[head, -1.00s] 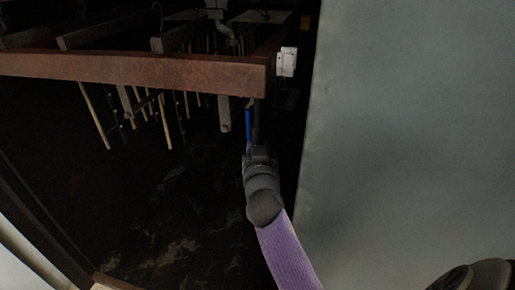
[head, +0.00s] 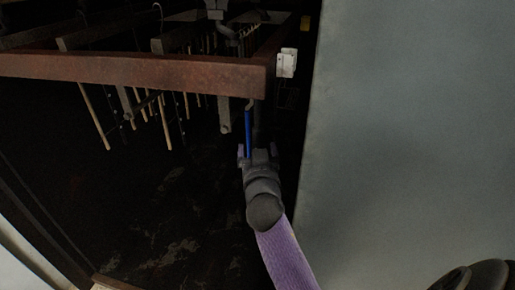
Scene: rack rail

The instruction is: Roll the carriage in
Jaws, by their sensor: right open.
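A rusty brown frame (head: 140,74) spans the upper left of the head view, with several bars and thin rods hanging under it. It seems to be the carriage or its rack, but I cannot tell which part rolls. A blue rod (head: 248,131) hangs upright below the right end of its front beam. My right gripper (head: 257,152) points up at the rod's lower end. Its two fingers are spread, with the rod's lower end showing between them; I cannot tell whether they touch it. My left gripper is out of view.
A large grey-green panel (head: 415,130) fills the right side, close beside my right arm. A small white box (head: 287,63) sits at the beam's right end. The space under the frame is dark, with a patchy floor (head: 165,245). A pale edge (head: 30,255) runs along the lower left.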

